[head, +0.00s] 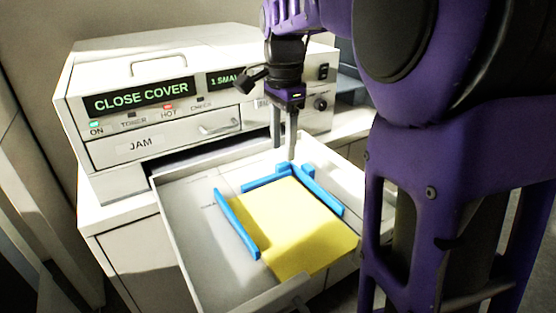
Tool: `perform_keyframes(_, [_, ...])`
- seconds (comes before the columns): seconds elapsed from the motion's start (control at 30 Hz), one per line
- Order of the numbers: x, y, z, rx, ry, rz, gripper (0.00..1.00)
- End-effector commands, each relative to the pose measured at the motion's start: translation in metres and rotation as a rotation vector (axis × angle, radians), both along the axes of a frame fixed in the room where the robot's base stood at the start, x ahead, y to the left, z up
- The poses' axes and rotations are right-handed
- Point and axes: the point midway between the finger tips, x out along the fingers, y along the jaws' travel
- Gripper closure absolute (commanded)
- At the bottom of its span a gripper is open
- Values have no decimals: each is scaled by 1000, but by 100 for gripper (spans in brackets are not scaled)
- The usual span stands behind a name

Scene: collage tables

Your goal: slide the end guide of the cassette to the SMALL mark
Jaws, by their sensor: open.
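The cassette (176,222) is a pale open tray pulled out of the printer. A yellow paper stack (290,225) lies in it between blue guides. The end guide (266,181), a blue bar with a raised tab, stands along the stack's far edge. Blue side guides stand at its left (237,224) and right (323,192). Faint marks (208,205) are printed on the tray floor, too small to read. My gripper (285,150) points down with its fingers apart and empty, appearing just above the end guide's tab. Whether a fingertip touches it I cannot tell.
The white printer (160,75) stands behind the cassette, its front close to my gripper. Its display (138,96) reads CLOSE COVER, and a JAM drawer (150,143) sits below. The cassette's front handle (286,293) faces me. Bare tray floor lies left of the paper.

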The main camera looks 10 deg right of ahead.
Motion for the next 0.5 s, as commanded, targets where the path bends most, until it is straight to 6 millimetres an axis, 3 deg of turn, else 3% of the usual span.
perform_keyframes(0.2, [0,0,-34,1,1,0,47])
perform_keyframes(0.5, [0,0,-43,0,-1,0,47])
